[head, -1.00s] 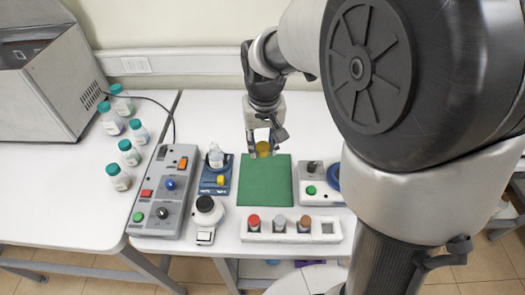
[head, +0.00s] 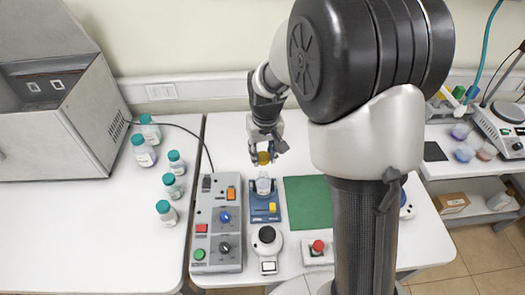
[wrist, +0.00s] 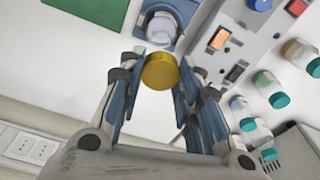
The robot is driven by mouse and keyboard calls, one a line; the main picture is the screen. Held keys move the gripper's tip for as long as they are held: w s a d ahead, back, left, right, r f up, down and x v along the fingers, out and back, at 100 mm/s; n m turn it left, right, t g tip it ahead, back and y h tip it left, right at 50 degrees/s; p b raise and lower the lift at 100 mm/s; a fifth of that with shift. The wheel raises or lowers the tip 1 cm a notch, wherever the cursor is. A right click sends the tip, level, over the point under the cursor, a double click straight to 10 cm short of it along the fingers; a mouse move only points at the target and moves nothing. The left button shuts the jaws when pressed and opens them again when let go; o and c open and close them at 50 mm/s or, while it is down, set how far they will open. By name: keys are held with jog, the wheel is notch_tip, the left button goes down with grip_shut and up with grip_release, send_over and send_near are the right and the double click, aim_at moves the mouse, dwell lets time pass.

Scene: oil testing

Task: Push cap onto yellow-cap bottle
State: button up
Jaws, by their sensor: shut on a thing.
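My gripper (head: 264,152) is shut on a round yellow cap (head: 263,158). The cap sits between the blue-lined fingers in the wrist view (wrist: 160,71). The open-topped clear bottle (head: 264,185) stands upright on a small blue device (head: 262,214) with a yellow knob. The bottle also shows in the wrist view (wrist: 161,28), just beyond the cap and partly hidden. The cap appears apart from the bottle, on its wall side in the head view. I cannot tell the exact height gap.
A grey control box (head: 217,238) with coloured buttons stands left of the blue device. The green mat (head: 308,202) lies to its right, and a black-topped white device (head: 267,241) is in front. Several teal-capped bottles (head: 166,213) stand farther left.

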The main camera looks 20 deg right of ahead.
aim_at(263, 173)
jog(key=shift+s+d+f+b, duration=0.15)
jog(key=shift+f+b, duration=0.3)
jog(key=shift+f, duration=0.25)
jog(key=shift+f+b, duration=1.7)
jog(key=shift+f, duration=0.65)
jog(key=shift+f, duration=0.15)
jog(key=o, duration=0.8)
jog(key=shift+c, duration=0.2)
jog(key=o, duration=0.5)
